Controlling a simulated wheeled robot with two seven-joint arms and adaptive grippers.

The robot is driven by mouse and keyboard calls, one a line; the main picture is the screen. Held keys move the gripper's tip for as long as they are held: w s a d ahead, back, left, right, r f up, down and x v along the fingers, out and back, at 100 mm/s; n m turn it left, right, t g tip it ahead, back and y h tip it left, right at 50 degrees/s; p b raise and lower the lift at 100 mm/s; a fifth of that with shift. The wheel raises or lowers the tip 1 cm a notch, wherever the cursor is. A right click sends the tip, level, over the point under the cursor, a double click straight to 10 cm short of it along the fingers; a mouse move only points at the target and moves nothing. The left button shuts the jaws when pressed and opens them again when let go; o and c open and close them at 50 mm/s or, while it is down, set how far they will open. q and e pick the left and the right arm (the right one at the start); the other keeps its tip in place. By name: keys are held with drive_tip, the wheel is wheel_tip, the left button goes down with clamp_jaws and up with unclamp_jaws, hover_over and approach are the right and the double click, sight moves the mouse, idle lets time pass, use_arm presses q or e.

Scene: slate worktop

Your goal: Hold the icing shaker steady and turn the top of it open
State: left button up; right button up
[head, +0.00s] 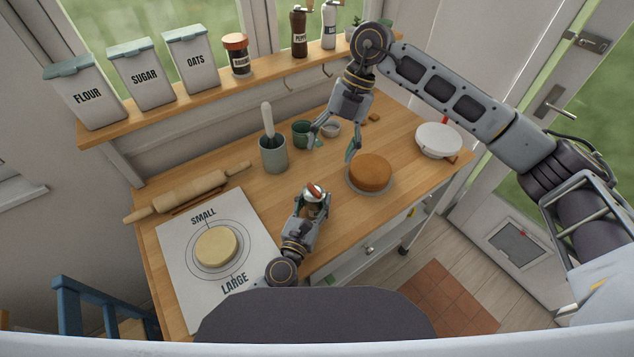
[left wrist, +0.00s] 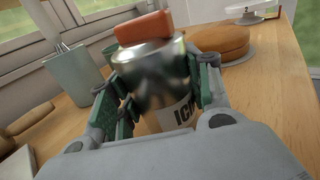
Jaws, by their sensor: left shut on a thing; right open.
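The icing shaker (left wrist: 150,80) fills the middle of the left wrist view. It is a shiny metal can with an orange-red piece (left wrist: 145,28) on top and a label reading "IC", the rest hidden. My left gripper (left wrist: 155,92) is shut on its sides. In the head view the shaker (head: 313,190) shows its red and white top between the fingers of my left gripper (head: 312,200). It looks about upright; whether it touches the worktop I cannot tell. My right gripper (head: 334,150) is open and empty, above the worktop behind and to the right of the shaker.
A brown cake (head: 370,172) on a plate stands right of the shaker.

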sight(315, 187)
drive_tip(key=shift+s+m, duration=0.1)
drive_tip(key=shift+m, duration=4)
drive_tip(key=shift+f, duration=0.1)
drive_tip(key=shift+x, duration=5.9)
drive_tip(key=c, duration=1)
